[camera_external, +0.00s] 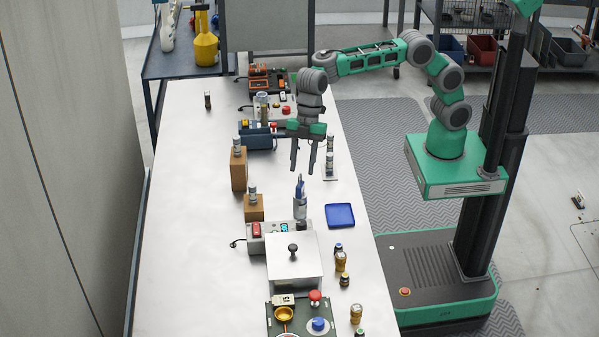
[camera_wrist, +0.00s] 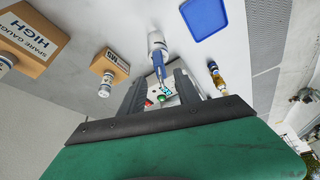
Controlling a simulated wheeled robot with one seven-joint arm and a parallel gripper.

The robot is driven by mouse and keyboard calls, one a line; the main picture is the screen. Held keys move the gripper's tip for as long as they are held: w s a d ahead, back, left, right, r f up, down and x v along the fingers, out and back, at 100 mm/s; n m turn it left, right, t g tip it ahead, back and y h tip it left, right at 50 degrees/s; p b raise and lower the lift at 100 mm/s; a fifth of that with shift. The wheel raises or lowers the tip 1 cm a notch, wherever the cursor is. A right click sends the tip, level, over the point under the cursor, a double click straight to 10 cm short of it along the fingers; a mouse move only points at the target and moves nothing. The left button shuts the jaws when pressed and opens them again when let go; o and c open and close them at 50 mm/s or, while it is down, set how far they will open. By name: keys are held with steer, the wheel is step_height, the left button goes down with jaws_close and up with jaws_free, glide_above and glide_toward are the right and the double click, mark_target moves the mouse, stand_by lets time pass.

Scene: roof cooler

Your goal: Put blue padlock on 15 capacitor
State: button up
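I cannot single out the blue padlock for sure. A small blue object (camera_external: 319,324) sits on the dark green tray (camera_external: 273,316) at the near end of the table. I cannot read a 15 on any can. Small silver cans stand on the tall brown block (camera_external: 238,172) and on the lower brown block (camera_external: 254,208). More small cans (camera_external: 330,144) stand right of my gripper. The fingers (camera_wrist: 160,78) are apart in the wrist view.
A flat blue tray (camera_external: 340,215) lies at the right edge. A control box (camera_external: 268,242) and a white lidded box (camera_external: 294,258) stand in the near middle. Amber bottles (camera_external: 341,262) line the right edge. The table's left side is mostly clear.

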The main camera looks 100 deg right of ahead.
steer(key=v, duration=0.6)
steer(key=s+d+m+t+h, duration=0.1)
steer(key=s+d+m+h, duration=0.1)
steer(key=s+d+m, duration=0.7)
steer(key=s+d+f+m+h, duration=0.1)
steer(key=s+d+f+m, duration=0.1)
steer(key=s+d+f, duration=0.2)
steer(key=s+d+f+m+h, duration=0.1)
steer(key=s+d+f, duration=0.3)
steer(key=s+d, duration=0.4)
steer(key=s+m+p, duration=0.1)
steer(key=s, duration=0.2)
steer(key=shift+s+d+f+t, duration=0.15)
steer(key=shift+s+d+t, duration=0.05)
steer(key=shift+d+t, duration=0.2)
